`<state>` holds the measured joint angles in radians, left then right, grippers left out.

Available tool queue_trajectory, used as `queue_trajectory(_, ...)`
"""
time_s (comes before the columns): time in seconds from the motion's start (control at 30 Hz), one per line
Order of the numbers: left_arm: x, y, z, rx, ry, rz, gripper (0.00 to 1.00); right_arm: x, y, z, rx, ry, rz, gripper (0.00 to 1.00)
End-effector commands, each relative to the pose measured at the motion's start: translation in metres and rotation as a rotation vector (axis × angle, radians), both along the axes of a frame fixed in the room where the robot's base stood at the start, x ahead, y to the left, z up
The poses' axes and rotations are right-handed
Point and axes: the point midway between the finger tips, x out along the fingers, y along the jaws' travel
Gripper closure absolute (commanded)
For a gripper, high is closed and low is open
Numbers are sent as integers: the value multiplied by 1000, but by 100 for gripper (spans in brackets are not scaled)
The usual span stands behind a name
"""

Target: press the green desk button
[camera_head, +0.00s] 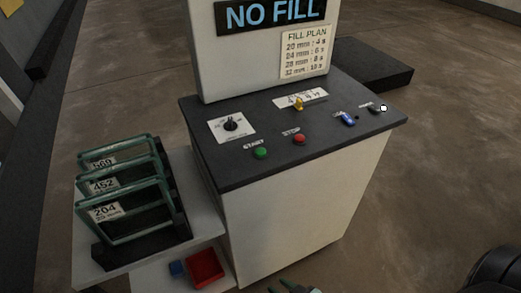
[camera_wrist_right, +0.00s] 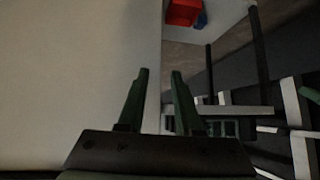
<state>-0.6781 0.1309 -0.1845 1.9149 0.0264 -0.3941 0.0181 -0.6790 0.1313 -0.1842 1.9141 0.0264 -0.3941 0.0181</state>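The green button (camera_head: 261,153) sits near the front edge of the dark desk top (camera_head: 240,174), left of a red button (camera_head: 299,139). Nothing touches or covers it. My right gripper (camera_head: 299,288) shows only its green fingertips at the bottom edge of the head view, in front of the white cabinet and lower than the desk top. In the right wrist view the gripper (camera_wrist_right: 160,76) has its two fingers apart with nothing between them. The green button is not in the wrist view. My left gripper is not in view.
The desk also carries a rotary knob (camera_head: 231,124), a yellow lever (camera_head: 298,104), a blue switch (camera_head: 347,119) and a dark switch (camera_head: 376,107). A "NO FILL" display (camera_head: 270,13) stands behind. Left are numbered green frames (camera_head: 108,211) and a red bin (camera_head: 206,268).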

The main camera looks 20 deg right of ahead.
Motion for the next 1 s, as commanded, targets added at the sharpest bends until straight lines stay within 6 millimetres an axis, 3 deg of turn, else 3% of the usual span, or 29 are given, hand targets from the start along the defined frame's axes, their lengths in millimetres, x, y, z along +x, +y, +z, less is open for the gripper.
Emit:
queue_trajectory(0.03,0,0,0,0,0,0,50,0,0,0,0,0,0,73)
queue_trajectory(0.3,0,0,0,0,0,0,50,0,0,0,0,0,0,100)
queue_trajectory(1.0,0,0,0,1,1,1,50,0,0,0,0,0,0,100)
